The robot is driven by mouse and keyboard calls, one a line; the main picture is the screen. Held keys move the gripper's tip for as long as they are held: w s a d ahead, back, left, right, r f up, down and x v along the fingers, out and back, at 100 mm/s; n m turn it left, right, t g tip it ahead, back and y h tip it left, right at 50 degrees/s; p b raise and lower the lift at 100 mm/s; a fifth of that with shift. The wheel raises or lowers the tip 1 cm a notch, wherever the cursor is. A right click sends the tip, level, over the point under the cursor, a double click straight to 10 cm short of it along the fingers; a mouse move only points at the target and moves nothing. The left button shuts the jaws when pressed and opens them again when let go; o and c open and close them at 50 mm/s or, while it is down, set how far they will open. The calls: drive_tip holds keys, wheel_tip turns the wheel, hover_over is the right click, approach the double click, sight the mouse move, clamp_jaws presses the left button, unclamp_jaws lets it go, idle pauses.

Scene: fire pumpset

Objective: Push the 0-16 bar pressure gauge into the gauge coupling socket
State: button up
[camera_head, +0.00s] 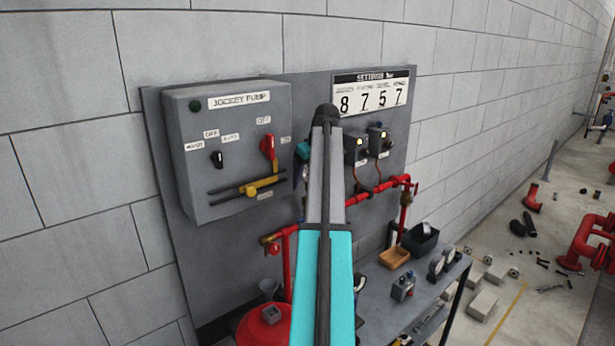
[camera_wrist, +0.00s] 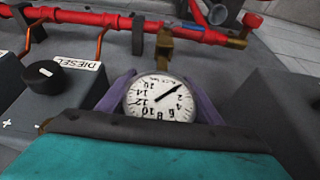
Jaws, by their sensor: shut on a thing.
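The pressure gauge (camera_wrist: 158,100) has a round white dial and a black needle, and its numbers appear upside down in the wrist view. My gripper (camera_wrist: 160,88) is shut on it, with a purple finger at each side. A brass fitting (camera_wrist: 165,45) on the red pipe, apparently the coupling socket, lies just beyond the gauge. I cannot tell whether gauge and fitting touch. In the head view my own arm stands in front of the panel and hides the gauge; only a teal piece of my wrist shows beside it.
A grey box labelled DIESEL (camera_wrist: 55,90) with a black knob is left of the gauge. The red pipe (camera_wrist: 110,18) runs across behind. The jockey pump box (camera_head: 235,150) is on the panel. A bench (camera_head: 400,315) with small parts and other gauges (camera_head: 442,262) stands lower right.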

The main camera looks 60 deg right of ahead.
drive_tip(key=shift+f+b, duration=0.85)
drive_tip(key=shift+f, duration=1.6)
drive_tip(key=o, duration=1.3)
drive_tip(key=shift+b+v, duration=2.25)
drive_tip(key=shift+v, duration=4.65)
